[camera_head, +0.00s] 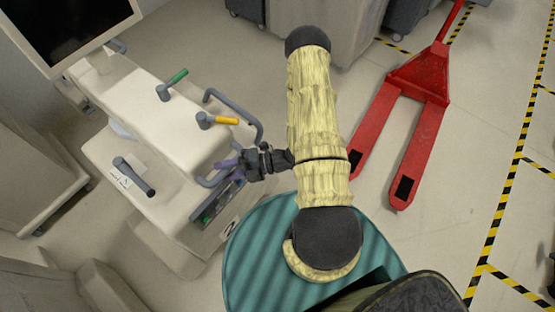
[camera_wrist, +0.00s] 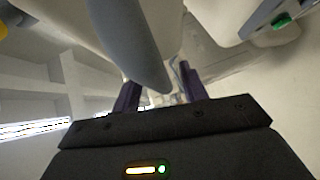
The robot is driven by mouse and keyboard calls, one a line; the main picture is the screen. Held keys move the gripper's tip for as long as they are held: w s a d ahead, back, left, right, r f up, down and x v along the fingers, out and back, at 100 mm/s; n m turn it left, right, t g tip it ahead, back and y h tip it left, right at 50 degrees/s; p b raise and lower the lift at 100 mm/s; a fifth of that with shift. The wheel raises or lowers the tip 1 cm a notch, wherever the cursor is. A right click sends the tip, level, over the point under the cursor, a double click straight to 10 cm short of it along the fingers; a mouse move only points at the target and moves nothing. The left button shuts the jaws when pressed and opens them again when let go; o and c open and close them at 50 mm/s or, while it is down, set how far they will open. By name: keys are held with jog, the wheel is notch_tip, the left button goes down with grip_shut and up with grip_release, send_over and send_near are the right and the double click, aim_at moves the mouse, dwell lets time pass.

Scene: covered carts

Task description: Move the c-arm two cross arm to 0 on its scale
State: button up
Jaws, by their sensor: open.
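The white c-arm cart (camera_head: 150,115) stands left of my arm, with a dark mark like a "2" low on its side. On top are a green-tipped lever (camera_head: 172,85), a yellow-tipped lever (camera_head: 217,120) and a grey lever (camera_head: 134,176) beside a small white label (camera_head: 119,180). I cannot read a scale or tell which part is the cross arm.
A dark monitor (camera_head: 65,30) stands at the upper left. Another grey rail (camera_head: 237,115) rises close to my gripper. A red pallet jack (camera_head: 415,95) is on the right. Covered carts stand at the back and left. Floor is free between the jack and striped tape.

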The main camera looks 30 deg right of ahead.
jog(key=b+v, duration=0.4)
jog(key=v, duration=1.3)
jog(key=shift+b, duration=0.35)
jog(key=shift+s+r, duration=0.1)
jog(key=shift+s, duration=0.05)
dwell(0.4)
jog(key=s+a+r+n+g+h, duration=0.25)
jog(key=n+g+h, duration=0.2)
jog(key=n, duration=0.65)
jog(key=s+a+r+n+g+h, duration=0.25)
jog(key=n+g+h, duration=0.2)
jog(key=n, duration=0.65)
jog(key=w+a+r+n+t+h, duration=0.1)
jog(key=w+r+n+t+h, duration=0.2)
jog(key=n, duration=0.6)
jog(key=w+r+n+t+h, duration=0.3)
jog(key=r+n, duration=0.3)
jog(key=n, duration=0.4)
jog(key=shift+w+a+h, duration=0.3)
jog(key=shift+w+a, duration=0.1)
jog(key=shift+w, duration=0.1)
